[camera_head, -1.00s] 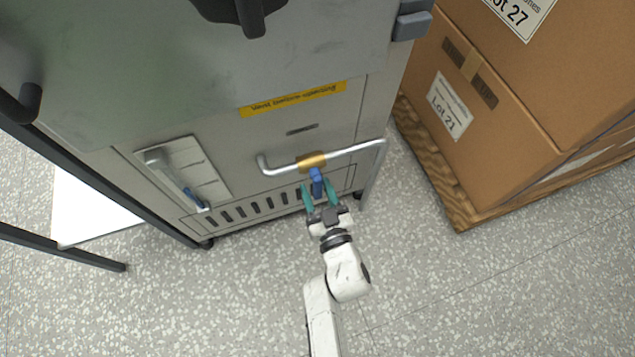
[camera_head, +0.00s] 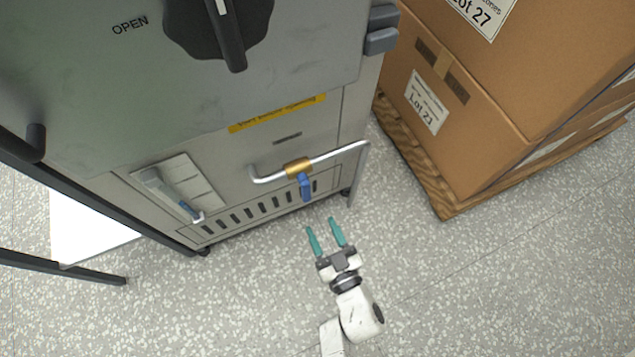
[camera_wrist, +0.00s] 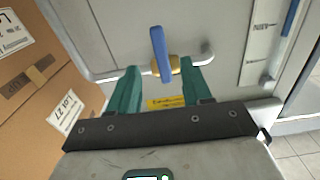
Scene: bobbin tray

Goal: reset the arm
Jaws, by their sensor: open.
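My gripper (camera_head: 325,237) has two green fingers spread apart with nothing between them. In the head view it is over the speckled floor, in front of and below the grey cabinet (camera_head: 220,140). A blue lever (camera_head: 305,187) hangs from a brass valve body (camera_head: 298,168) on a silver pipe (camera_head: 340,152) at the cabinet front. The gripper is apart from the lever. In the wrist view the blue lever (camera_wrist: 160,55) shows beyond and between the fingertips (camera_wrist: 165,80).
Cardboard boxes (camera_head: 470,130) stand on a wooden pallet (camera_head: 425,185) to the right. A dark-framed stand (camera_head: 90,195) is at the left. The cabinet carries a large black knob (camera_head: 200,35) and a second lever handle (camera_head: 170,190). The floor (camera_head: 240,300) around my arm is clear.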

